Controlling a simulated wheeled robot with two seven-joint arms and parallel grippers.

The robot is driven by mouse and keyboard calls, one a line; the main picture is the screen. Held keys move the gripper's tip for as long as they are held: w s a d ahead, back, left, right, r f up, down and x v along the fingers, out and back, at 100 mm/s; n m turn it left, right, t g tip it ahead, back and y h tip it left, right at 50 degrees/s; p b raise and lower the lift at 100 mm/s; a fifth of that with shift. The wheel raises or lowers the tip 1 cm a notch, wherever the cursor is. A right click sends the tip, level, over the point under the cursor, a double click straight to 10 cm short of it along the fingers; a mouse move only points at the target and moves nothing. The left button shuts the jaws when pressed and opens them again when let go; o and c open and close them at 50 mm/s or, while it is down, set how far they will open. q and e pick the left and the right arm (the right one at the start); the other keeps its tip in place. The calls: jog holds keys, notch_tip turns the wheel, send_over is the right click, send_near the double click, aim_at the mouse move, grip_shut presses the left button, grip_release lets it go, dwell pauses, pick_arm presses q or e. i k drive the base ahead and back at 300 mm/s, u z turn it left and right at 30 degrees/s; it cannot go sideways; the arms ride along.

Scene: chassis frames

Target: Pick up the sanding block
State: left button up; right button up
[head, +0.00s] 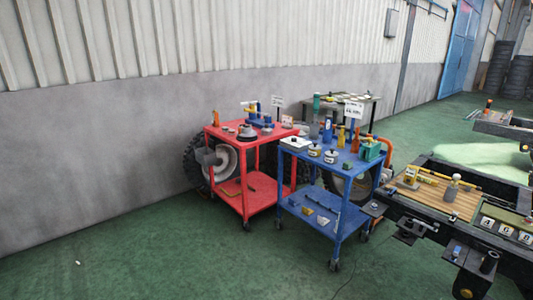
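I cannot make out the sanding block for certain; the items are small at this distance. Several tools and containers crowd the top of the blue cart (348,186). The red cart (262,199) behind it to the left holds a round grey part (246,132) and a blue tool (258,118) on top. Neither of my grippers shows in the head view.
A dark chassis frame (430,213) with a wooden deck (447,198) stands at the right, close to the blue cart. Large tyres (195,165) lean behind the carts by the grey wall (90,160). The green floor (170,250) is open at front left.

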aim_at(348, 165)
jog(key=u, duration=0.1)
jog(key=i, duration=1.5)
jog(key=z, duration=0.4)
jog(key=i, duration=0.85)
jog(key=z, duration=1.45)
jog(key=i, duration=0.75)
jog(key=z, duration=0.7)
